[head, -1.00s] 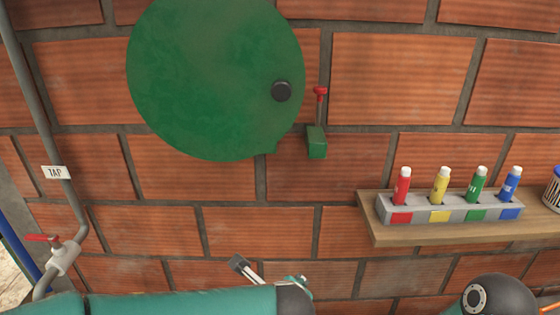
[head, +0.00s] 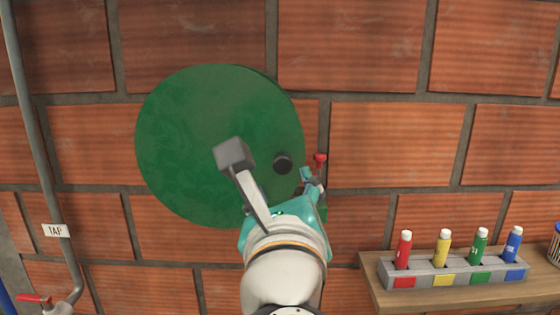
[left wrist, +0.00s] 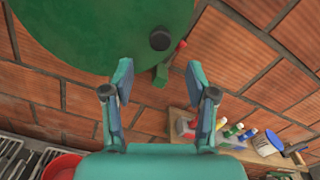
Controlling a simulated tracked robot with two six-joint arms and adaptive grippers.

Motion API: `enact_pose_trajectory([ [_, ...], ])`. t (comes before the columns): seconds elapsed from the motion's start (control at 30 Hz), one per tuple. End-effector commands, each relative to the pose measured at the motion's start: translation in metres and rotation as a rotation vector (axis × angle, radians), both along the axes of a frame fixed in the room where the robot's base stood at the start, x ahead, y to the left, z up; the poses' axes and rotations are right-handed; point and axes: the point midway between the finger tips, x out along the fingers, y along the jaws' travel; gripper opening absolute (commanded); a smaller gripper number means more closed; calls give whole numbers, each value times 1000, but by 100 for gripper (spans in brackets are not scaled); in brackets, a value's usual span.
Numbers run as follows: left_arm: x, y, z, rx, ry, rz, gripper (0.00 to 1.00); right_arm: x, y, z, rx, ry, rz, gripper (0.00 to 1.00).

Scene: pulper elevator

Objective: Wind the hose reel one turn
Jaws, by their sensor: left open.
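The hose reel is a green disc (head: 185,130) on the brick wall, with a dark round knob (head: 283,163) near its right edge. My left gripper (head: 271,165) is in front of the disc's lower right, its fingers spread on either side of the knob in the picture. In the left wrist view my left gripper (left wrist: 157,80) is open and empty, and the knob (left wrist: 160,38) shows beyond the fingertips, apart from them. A red-topped lever (head: 321,158) stands right of the disc; its green bracket (left wrist: 161,75) is mostly hidden in the head view. My right gripper is not in view.
A wooden shelf (head: 375,287) at the lower right bears a grey rack (head: 430,271) of several coloured bottles. A pipe (head: 35,150) with a TAP label and red-handled valve (head: 35,299) runs down the left. A red bucket (left wrist: 62,167) is at lower left in the wrist view.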

Motion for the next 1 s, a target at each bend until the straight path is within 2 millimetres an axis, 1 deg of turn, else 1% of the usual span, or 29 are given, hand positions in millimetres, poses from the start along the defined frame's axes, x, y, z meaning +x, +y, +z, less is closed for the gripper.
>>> enact_pose_trajectory([
  [0.03,13,1,1,2,3,5,57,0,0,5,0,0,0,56],
  [0.2,49,1,1,1,3,4,57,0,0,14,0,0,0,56],
  [0.3,65,1,1,1,3,2,57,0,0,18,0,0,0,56],
  [0.4,78,0,1,1,2,2,57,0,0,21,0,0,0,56],
  [0.5,86,0,0,0,1,1,57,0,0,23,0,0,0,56],
  [0.6,90,0,-1,0,2,0,57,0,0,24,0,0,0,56],
  [0.87,91,0,-1,0,1,1,57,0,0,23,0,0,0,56],
  [0.9,91,0,-1,0,1,1,54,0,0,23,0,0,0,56],
  [0.97,91,0,-1,0,1,1,44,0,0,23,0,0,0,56],
  [1.0,91,0,-1,0,1,1,38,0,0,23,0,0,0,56],
])
